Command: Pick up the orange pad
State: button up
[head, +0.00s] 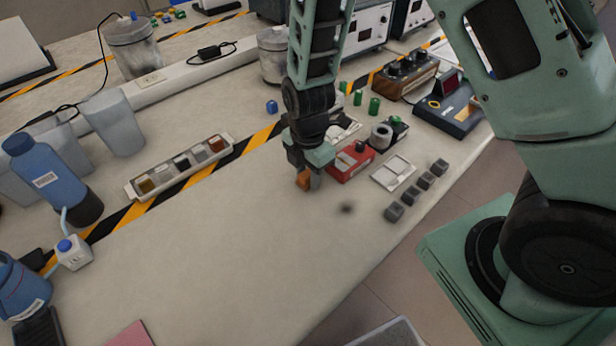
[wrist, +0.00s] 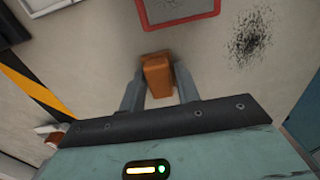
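The orange pad (wrist: 158,76) is a small orange block with a darker brown far end. In the wrist view it lies between the two fingers of my gripper (wrist: 159,88), one close along each side. I cannot tell whether both fingers press on it or a thin gap is left. In the head view the pad (head: 304,180) shows at the lower end of my gripper (head: 309,172), which points down, low over the light table. Part of the pad is hidden by a finger there, and I cannot tell whether it touches the table.
A red box (head: 350,163) stands close right of my gripper. Several dark grey cubes (head: 410,197) and a white plate (head: 393,172) lie farther right. A sample tray (head: 180,166) is to the left. The table front of my gripper is clear except for a dark smudge.

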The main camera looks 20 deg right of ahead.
aim_at(308, 173)
jog(key=c, duration=0.3)
jog(key=shift+c, duration=0.2)
notch_tip(308, 173, up, 10)
dwell(0.3)
